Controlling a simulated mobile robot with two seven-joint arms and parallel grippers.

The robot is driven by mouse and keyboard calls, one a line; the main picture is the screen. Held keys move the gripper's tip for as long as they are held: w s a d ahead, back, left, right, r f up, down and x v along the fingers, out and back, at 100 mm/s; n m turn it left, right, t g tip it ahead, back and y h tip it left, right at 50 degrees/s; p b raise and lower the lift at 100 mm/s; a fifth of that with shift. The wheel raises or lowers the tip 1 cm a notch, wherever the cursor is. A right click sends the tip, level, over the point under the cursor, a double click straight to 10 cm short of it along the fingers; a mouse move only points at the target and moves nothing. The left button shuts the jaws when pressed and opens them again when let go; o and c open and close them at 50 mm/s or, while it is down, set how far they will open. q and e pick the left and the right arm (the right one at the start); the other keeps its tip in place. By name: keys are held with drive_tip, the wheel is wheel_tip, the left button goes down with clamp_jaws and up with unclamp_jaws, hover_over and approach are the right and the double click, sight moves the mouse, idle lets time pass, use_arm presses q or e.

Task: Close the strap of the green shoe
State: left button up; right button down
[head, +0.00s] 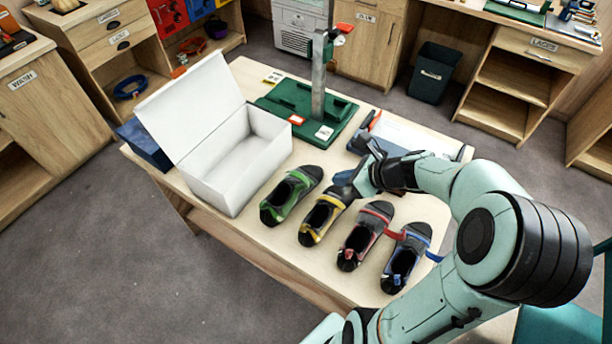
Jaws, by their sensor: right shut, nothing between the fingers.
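The green shoe (291,194) is the leftmost of a row of shoes on the table, beside the open white box. Its toe and heel lie along a slant and its dark opening faces up. Green shows along its side and across its upper; I cannot tell how its strap lies. My right gripper (354,184) is shut and empty, above the far end of the yellow shoe (322,218) and to the right of the green shoe, apart from it. My left gripper is not in view.
A red shoe (364,238) and a blue shoe (406,259) lie to the right, each with a strap sticking out sideways. The open white box (215,172) stands left. A green-based stand (278,106) with a post is behind. The table's front left is clear.

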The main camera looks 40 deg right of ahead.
sight(299, 179)
drive_tip(key=x, duration=0.3)
drive_tip(key=b+x, duration=0.1)
drive_tip(key=x, duration=0.2)
drive_tip(key=s+f+b+x, duration=0.1)
drive_tip(key=x, duration=0.3)
drive_tip(key=shift+a, duration=0.1)
drive_tip(key=w, duration=0.3)
drive_tip(key=shift+w+a+r+p, duration=0.2)
drive_tip(key=shift+a+r+p, duration=0.2)
drive_tip(key=shift+w+a+f, duration=0.1)
drive_tip(key=shift+w, duration=0.3)
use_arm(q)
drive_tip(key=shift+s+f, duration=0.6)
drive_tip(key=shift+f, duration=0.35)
use_arm(e)
drive_tip(key=shift+s, duration=0.1)
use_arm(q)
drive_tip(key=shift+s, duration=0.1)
use_arm(e)
drive_tip(key=shift+s, duration=0.1)
